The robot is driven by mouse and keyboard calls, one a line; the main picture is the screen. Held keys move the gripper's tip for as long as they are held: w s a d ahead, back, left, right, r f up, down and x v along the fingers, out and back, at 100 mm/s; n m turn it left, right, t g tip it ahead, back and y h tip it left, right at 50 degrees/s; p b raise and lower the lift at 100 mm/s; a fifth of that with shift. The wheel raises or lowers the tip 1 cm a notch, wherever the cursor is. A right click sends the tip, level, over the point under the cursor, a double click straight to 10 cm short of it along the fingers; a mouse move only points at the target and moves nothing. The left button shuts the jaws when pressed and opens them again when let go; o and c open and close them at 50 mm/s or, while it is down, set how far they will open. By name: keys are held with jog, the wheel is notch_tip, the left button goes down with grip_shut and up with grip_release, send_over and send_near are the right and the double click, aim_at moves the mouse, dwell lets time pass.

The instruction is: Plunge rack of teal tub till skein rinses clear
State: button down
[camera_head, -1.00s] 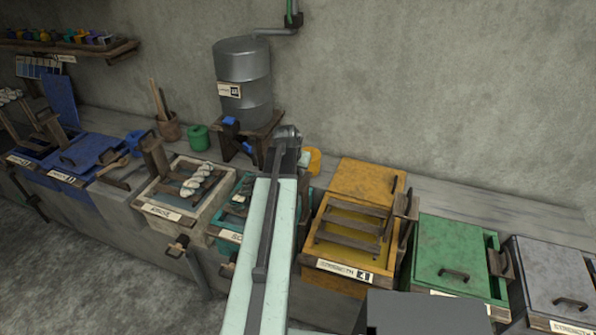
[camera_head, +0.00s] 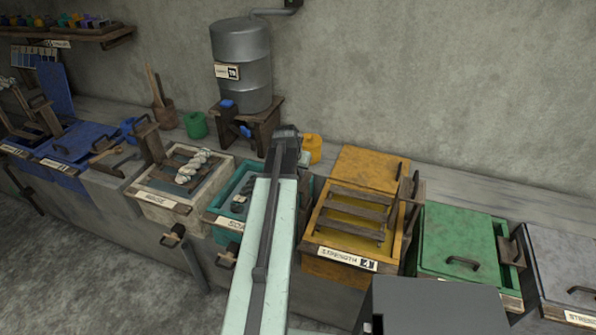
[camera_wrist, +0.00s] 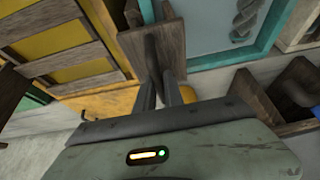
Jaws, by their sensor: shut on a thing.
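The teal tub (camera_head: 218,202) stands in the row of tubs, left of the yellow one. My arm hides its right side in the head view. A dark grey twisted skein (camera_head: 240,196) lies in it. In the wrist view the tub's teal rim (camera_wrist: 268,38) is at the upper right, with the skein (camera_wrist: 243,20) inside. In the head view my arm hides the fingertips and that handle. How deep the rack sits, and how clear the water is, I cannot tell.
The rinse tub (camera_head: 140,194) with a pale skein is to the left. The yellow tub (camera_head: 310,247) with a slatted rack is close on the right, then a lidded green tub (camera_head: 455,240). A metal tank (camera_head: 240,85) and a yellow jug (camera_head: 312,146) stand behind.

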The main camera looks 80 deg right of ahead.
notch_tip(320, 180, down, 10)
jog(key=b, duration=0.9)
jog(key=shift+f+b, duration=0.25)
jog(key=shift+b, duration=0.05)
jog(key=shift+r, duration=0.1)
dwell(0.3)
notch_tip(320, 180, up, 16)
jog(key=p, duration=1.6)
jog(key=shift+f, duration=0.25)
jog(key=shift+c, duration=1)
grip_release()
jog(key=shift+f, duration=0.1)
notch_tip(320, 180, up, 7)
jog(key=p, duration=0.6)
jog(key=shift+p, duration=0.3)
